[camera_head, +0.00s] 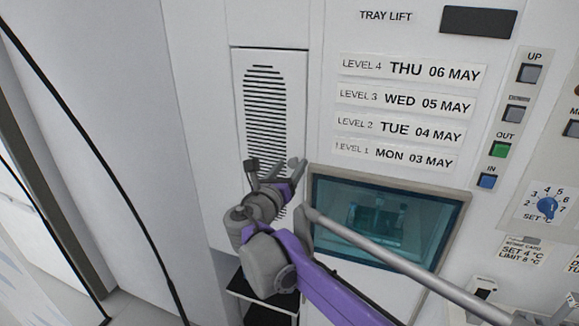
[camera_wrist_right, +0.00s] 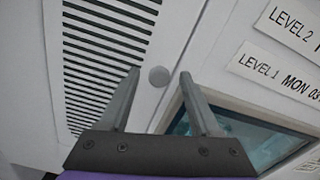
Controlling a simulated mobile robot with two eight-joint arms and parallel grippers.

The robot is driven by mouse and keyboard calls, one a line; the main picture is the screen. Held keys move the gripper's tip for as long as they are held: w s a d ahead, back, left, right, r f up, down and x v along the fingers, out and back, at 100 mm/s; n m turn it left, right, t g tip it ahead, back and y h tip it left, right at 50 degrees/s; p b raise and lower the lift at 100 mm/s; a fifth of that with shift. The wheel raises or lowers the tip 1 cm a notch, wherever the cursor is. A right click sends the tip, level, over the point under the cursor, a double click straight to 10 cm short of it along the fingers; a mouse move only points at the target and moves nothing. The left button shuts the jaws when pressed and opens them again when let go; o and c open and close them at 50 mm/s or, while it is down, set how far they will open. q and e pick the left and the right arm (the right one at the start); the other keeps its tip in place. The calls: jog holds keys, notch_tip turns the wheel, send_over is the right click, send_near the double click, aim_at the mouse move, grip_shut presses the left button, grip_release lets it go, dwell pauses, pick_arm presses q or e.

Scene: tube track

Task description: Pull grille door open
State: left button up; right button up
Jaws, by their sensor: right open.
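The grille door (camera_head: 268,105) is a tall, narrow white panel with black horizontal slots, left of the level labels in the head view. It looks closed. Its slots also show at the left of the right wrist view (camera_wrist_right: 103,45). A small round grey knob (camera_wrist_right: 158,76) sits near the door's right edge. My right gripper (camera_head: 268,168) is in front of the door's lower part. In the right wrist view, the fingers (camera_wrist_right: 160,76) are open, and the knob appears between their tips with nothing gripped. I cannot tell how far the tips are from it. My left gripper is not in view.
A framed window (camera_head: 385,220) with a teal interior is right of my gripper. Label strips (camera_head: 410,75) and buttons (camera_head: 500,150) fill the panel at right. A dark shelf (camera_head: 262,292) is low under my arm.

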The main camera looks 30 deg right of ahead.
grip_shut()
dwell(0.3)
dwell(1.2)
